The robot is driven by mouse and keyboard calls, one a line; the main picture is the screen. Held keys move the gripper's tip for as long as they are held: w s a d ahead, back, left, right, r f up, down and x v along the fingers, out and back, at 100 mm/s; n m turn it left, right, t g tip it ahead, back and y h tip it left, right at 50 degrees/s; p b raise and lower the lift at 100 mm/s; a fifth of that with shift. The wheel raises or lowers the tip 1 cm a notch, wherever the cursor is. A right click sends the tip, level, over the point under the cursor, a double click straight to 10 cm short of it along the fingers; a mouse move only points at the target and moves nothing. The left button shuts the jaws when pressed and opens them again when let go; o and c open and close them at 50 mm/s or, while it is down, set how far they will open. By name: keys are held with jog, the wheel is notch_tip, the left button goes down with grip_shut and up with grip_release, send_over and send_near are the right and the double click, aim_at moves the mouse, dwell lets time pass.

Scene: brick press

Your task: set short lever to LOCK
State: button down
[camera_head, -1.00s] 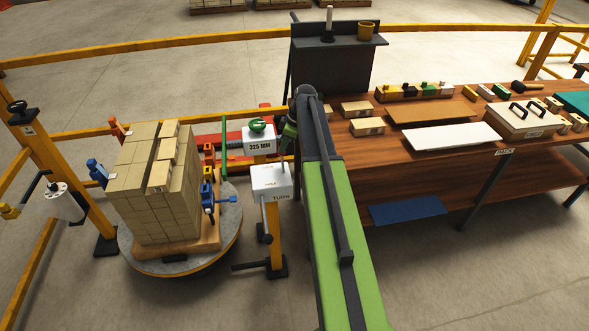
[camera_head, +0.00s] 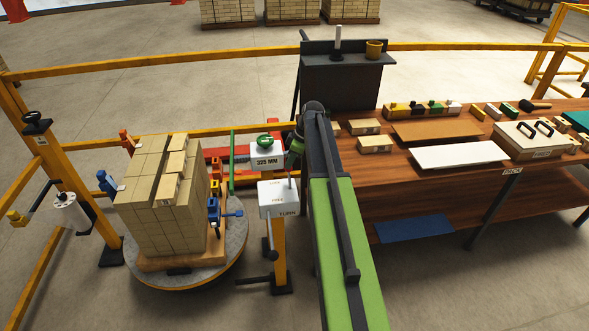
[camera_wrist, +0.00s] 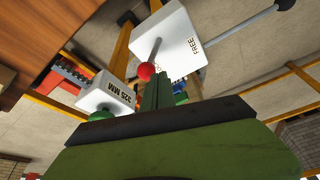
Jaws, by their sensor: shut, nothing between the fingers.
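A white box (camera_head: 278,198) on a yellow post stands left of my arm in the head view. Its face is lettered, with TURN at its lower right. In the wrist view the white box (camera_wrist: 168,40) shows the word FREE. A short lever with a red ball knob (camera_wrist: 147,71) sticks out from it toward my gripper. My gripper (camera_wrist: 158,82) is shut, its green fingers just beside the red knob; I cannot tell whether they touch it. In the head view my arm largely hides the gripper.
A longer rod with a dark knob (camera_wrist: 286,5) extends from the box. A 325 MM sign (camera_head: 267,160) stands behind it. Stacked bricks (camera_head: 165,195) sit on a round turntable (camera_head: 232,250) to the left. A wooden bench (camera_head: 400,180) stands right of my arm.

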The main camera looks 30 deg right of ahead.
jog(key=w+p+v, duration=0.1)
jog(key=p+v, duration=0.9)
jog(key=v, duration=0.1)
jog(key=shift+r, duration=0.35)
jog(key=shift+w, duration=0.15)
